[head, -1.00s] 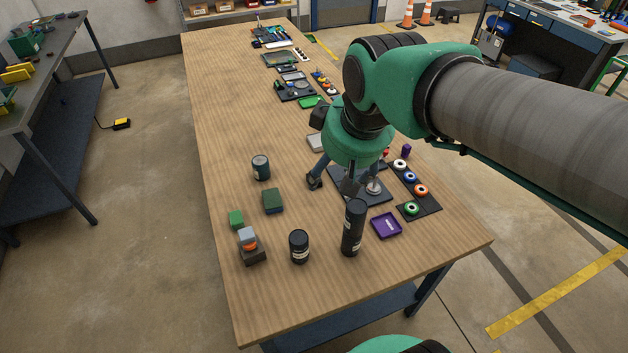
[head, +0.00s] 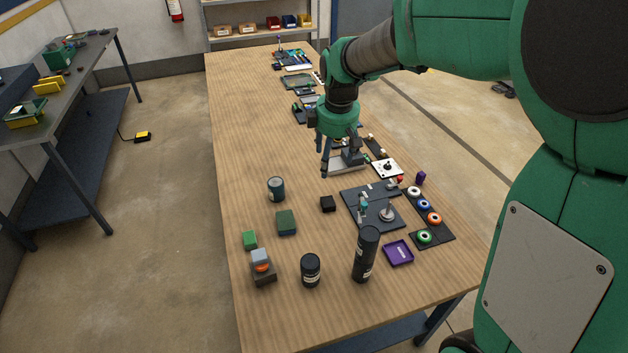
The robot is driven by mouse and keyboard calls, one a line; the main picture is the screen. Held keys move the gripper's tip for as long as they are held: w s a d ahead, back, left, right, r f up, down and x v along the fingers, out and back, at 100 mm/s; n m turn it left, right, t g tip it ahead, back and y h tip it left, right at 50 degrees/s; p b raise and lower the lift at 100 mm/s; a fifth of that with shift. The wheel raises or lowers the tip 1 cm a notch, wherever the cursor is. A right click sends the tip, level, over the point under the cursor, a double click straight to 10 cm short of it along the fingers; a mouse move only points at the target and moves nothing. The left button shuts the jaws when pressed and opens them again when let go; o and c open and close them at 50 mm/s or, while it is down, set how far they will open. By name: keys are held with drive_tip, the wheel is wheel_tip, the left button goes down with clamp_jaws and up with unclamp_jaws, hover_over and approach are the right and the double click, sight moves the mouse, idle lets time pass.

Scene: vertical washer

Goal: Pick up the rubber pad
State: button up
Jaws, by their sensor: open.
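No item is plainly marked as the rubber pad. A small black block (head: 327,204) lies on the table left of the dark fixture plate (head: 357,210); it could be the pad, but I cannot be sure. A dark green block (head: 286,223) lies further left. My gripper (head: 339,166) is open, fingers pointing down, beyond the black block and over or beside a light grey flat piece (head: 343,171). I see nothing held between the fingers. A round grey part on a post (head: 386,213) stands on the fixture plate.
A tall black cylinder (head: 365,254), a short black can (head: 310,270) and a purple tray (head: 398,252) stand near the front. A grey-blue can (head: 276,188) stands at left. A rack of coloured rings (head: 433,219) is at right.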

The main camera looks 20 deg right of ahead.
drive_tip(key=w+d+f+n+g, duration=0.1)
drive_tip(key=w+d+f+n, duration=0.25)
drive_tip(key=w+f, duration=0.7)
drive_tip(key=n+g+p, duration=0.1)
drive_tip(key=n+p, duration=0.1)
drive_tip(key=n, duration=0.1)
hover_over(328, 201)
wheel_tip(328, 201, down, 10)
drive_tip(key=shift+s+d+f, duration=0.1)
drive_tip(key=shift+s+f, duration=0.05)
drive_tip(key=shift+f, duration=0.1)
drive_tip(key=shift+f+b, duration=0.6)
drive_tip(key=shift+f, duration=3.7)
drive_tip(key=shift+f+b, duration=0.3)
drive_tip(key=shift+f, duration=2.3)
drive_tip(key=shift+c, duration=0.2)
